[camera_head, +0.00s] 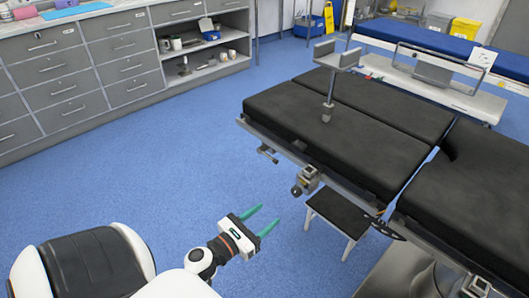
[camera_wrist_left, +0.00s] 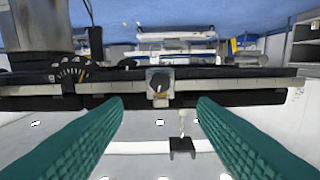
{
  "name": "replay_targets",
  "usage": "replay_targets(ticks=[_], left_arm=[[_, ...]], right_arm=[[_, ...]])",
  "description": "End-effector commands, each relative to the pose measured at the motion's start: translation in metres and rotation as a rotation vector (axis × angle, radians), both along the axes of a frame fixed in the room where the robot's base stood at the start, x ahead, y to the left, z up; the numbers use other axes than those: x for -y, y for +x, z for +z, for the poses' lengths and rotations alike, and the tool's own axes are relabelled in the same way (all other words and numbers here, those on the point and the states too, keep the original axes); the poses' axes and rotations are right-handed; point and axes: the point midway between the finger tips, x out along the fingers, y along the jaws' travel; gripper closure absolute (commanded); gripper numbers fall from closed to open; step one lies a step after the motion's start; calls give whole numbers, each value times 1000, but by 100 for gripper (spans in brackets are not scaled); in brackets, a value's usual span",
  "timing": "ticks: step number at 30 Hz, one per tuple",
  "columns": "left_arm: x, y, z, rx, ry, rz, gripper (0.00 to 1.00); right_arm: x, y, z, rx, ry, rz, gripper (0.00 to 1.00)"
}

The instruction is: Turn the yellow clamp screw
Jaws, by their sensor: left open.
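A clamp (camera_head: 307,179) with a dark round knob sits on the side rail of the black operating table (camera_head: 340,125). In the left wrist view the clamp's screw knob (camera_wrist_left: 160,82) is near the middle, with a small yellowish mark on it. My left gripper (camera_head: 268,214) is open and empty, its two green fingers pointing toward the rail. In the left wrist view its fingertips (camera_wrist_left: 160,103) lie either side of the knob in the picture, apart from it. My right gripper is not in view.
A small black-topped step stool (camera_head: 340,212) stands under the table edge. Another clamp (camera_head: 267,154) is further along the rail. A dial (camera_wrist_left: 70,73) shows left of the knob. Grey drawers (camera_head: 60,90) line the left wall. Blue floor (camera_head: 170,150) is clear between.

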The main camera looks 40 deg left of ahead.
Motion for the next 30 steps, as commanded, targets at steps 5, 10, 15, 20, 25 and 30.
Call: replay_targets(ticks=[5,10,15,20,25,30], left_arm=[[-3,2,-12,-58,235,0,48],[-21,2,-37,-166,1013,-31,48],[-34,0,-33,-130,1968,-90,48],[-24,-3,-16,44,2679,-82,48],[-8,-8,-5,212,3062,-21,48],[-3,-2,-3,-251,-3121,-8,48]], right_arm=[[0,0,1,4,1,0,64],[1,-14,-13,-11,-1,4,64],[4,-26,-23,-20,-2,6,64],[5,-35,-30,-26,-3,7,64],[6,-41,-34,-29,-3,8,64],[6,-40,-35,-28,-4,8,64]])
